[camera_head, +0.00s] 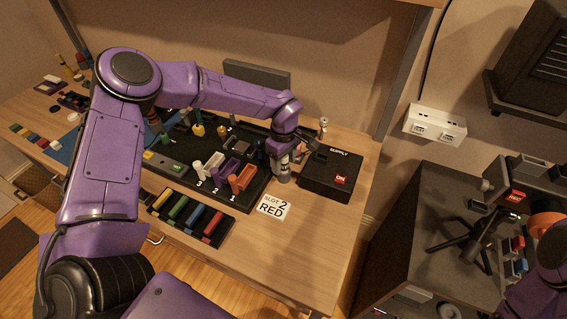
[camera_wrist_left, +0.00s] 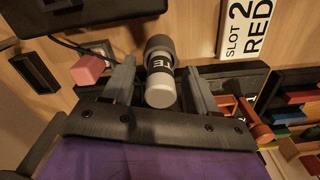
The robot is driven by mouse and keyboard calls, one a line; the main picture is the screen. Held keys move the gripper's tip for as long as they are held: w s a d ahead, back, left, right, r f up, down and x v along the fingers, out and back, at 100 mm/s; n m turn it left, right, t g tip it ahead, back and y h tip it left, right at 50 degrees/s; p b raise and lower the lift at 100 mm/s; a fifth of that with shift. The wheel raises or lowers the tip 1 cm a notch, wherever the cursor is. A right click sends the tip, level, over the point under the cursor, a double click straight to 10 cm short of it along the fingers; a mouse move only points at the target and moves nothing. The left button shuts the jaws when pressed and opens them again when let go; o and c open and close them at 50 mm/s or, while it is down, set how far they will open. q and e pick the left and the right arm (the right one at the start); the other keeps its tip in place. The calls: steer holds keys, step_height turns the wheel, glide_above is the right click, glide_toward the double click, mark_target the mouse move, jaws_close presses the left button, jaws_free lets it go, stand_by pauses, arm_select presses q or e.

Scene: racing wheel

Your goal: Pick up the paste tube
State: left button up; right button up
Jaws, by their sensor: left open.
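The paste tube (camera_wrist_left: 160,78) is a small white and grey cylinder with a dark cap and dark lettering. It stands on the wooden bench in the head view (camera_head: 283,172), just left of the black supply box. My left gripper (camera_head: 292,147) is at the tube from above, and its fingers partly hide the tube's top. In the left wrist view the gripper (camera_wrist_left: 160,92) is open, with one grey finger on each side of the tube. I cannot tell whether either finger touches it. My right gripper does not show; only part of my right arm is at the lower right.
The supply box (camera_head: 330,176) stands close on the right. A black tray (camera_head: 255,193) with coloured holders lies on the left. A "SLOT 2 RED" card (camera_head: 274,206) and a rack of coloured bars (camera_head: 190,217) lie in front. The bench's right front is clear.

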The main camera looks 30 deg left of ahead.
arm_select(q)
jaws_close()
steer(key=shift+r, duration=0.1)
